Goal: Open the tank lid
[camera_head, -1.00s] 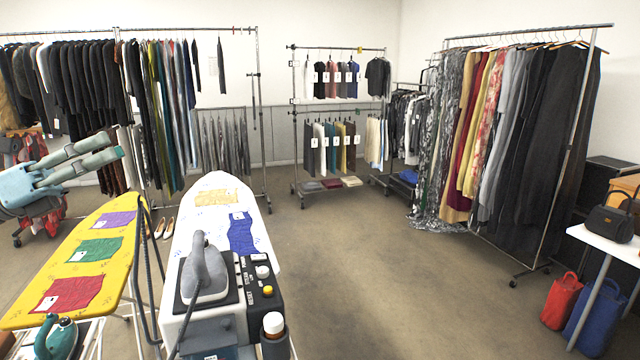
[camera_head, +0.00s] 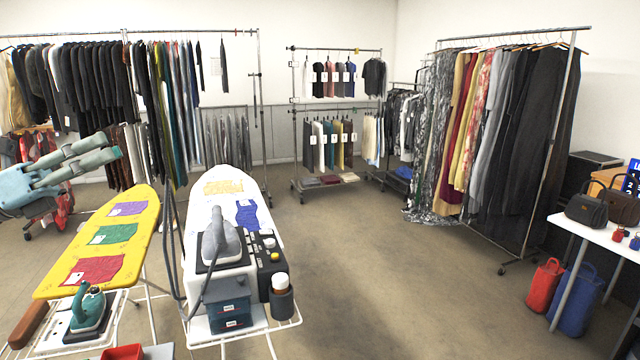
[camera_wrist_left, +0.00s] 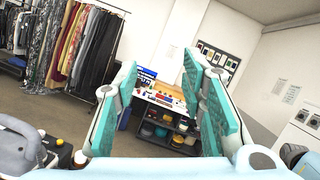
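A steam-iron station sits on the near end of the white ironing board (camera_head: 215,192), with a grey iron (camera_head: 221,240) resting on it. At its front is a dark blue tank (camera_head: 231,310) with small white labels. Its top looks closed; I cannot make out a separate lid edge. A white-capped bottle (camera_head: 279,284) stands in a holder beside it. My left gripper (camera_head: 110,147) is raised at the left, open and empty, well apart from the tank. Its spread teal-padded fingers also show in the left wrist view (camera_wrist_left: 160,70). My right gripper is not in view.
A yellow ironing board (camera_head: 60,285) with a teal iron (camera_head: 90,306) stands at the left. Clothes racks line the back. A white table (camera_head: 590,235) with handbags is at the right, beside red and blue bags. The floor (camera_head: 390,270) in the middle is clear.

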